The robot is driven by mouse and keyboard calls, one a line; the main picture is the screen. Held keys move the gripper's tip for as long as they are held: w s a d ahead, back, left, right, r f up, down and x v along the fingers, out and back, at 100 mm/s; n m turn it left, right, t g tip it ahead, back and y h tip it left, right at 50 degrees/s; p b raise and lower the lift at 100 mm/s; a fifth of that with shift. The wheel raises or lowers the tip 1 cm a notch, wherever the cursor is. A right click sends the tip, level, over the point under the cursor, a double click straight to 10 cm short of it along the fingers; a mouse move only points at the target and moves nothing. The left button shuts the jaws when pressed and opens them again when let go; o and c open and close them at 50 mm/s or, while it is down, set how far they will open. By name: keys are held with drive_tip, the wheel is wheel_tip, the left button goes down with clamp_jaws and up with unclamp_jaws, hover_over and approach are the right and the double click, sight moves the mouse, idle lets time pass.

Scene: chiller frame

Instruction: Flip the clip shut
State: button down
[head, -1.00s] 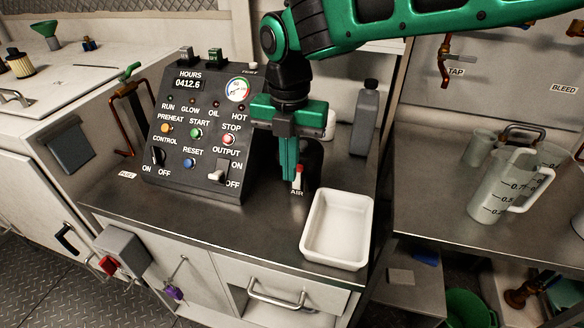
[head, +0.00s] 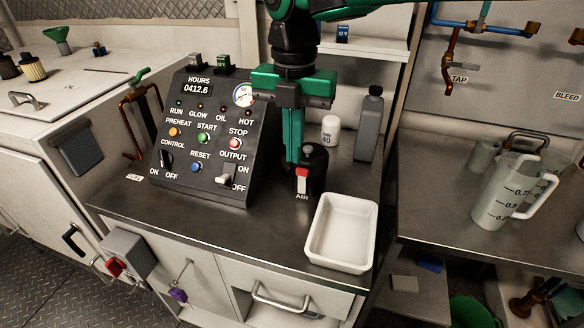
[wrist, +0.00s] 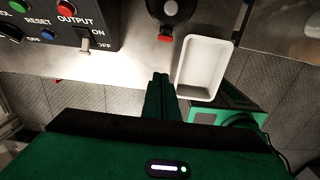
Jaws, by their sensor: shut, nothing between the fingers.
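A black canister (head: 316,165) stands on the steel counter beside the control panel, above the AIR label. A small clip (head: 302,181), red above and white below, is on its front and looks upright. In the wrist view the canister (wrist: 172,10) is cut by the top edge, and the clip's red part (wrist: 165,38) shows at its near side. My gripper (head: 292,161) points down with its green fingers together and empty, at the canister's upper left in the head view. In the wrist view my fingertips (wrist: 161,76) are apart from the clip.
A white tray (head: 316,245) sits right of the canister near the counter's front edge. The sloped control panel (head: 207,140) stands close on the left. A grey bottle (head: 370,125) and a white can (head: 330,130) stand behind.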

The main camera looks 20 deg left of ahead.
drive_tip(key=shift+w+r, duration=0.2)
drive_tip(key=shift+r, duration=0.45)
drive_tip(key=shift+w+r, duration=0.2)
drive_tip(key=shift+r, duration=0.4)
